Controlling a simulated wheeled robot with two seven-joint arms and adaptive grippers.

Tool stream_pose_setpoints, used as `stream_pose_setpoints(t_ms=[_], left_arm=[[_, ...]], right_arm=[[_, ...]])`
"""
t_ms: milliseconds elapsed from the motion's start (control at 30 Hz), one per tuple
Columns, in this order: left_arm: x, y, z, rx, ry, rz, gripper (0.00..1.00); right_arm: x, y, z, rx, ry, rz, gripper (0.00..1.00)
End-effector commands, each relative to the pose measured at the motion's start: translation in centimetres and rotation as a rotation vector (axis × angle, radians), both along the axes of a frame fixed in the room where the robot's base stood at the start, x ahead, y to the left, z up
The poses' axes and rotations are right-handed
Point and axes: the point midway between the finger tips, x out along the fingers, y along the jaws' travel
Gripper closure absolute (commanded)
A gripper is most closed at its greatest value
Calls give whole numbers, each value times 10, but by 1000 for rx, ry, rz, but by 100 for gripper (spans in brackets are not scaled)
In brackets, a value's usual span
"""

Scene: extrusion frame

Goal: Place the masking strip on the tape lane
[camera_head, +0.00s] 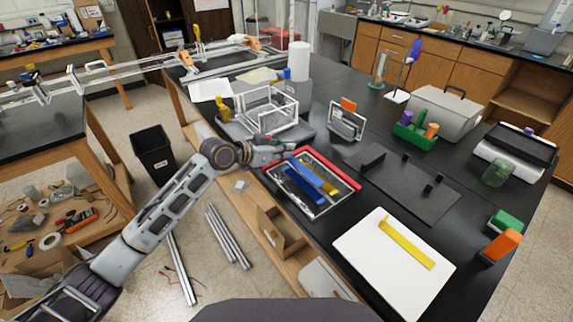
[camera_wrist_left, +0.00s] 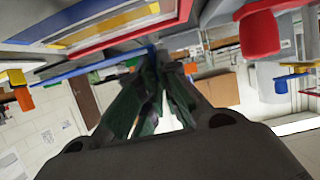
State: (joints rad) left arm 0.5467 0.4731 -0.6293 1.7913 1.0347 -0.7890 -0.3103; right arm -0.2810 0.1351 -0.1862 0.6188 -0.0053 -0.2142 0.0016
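A shallow tray with a red rim (camera_head: 348,178) holds a wide blue strip (camera_head: 305,187) and a yellow strip (camera_head: 318,176) side by side. Another yellow strip (camera_head: 407,243) lies on a white board (camera_head: 375,278) at the front right. I cannot tell by sight which is the masking strip or the tape lane. My left gripper (camera_head: 285,150) is by the tray's back left corner. In the left wrist view its dark fingers (camera_wrist_left: 158,70) converge at the tips. A thin blue edge (camera_wrist_left: 92,66) runs up to them; whether it is gripped is unclear. My right gripper is not visible.
A clear-sided frame (camera_head: 262,115) stands behind my left gripper. A dark plate with small upright blocks (camera_head: 415,185) lies right of the tray. An open cardboard box (camera_head: 283,232) is at the table's front left edge. A green caddy (camera_head: 415,135) stands farther back.

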Motion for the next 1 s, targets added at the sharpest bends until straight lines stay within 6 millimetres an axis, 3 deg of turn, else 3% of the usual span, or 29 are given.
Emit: stream_pose_setpoints(t_ms=[467, 833, 1000], left_arm=[[0, 0, -7, -1, -1, 0, 100], [-1, -1, -47, -1, 3, -1, 100], [0, -1, -55, -1, -2, -1, 100]], right_arm=[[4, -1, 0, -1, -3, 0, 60], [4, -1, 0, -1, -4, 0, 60], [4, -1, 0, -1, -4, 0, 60]])
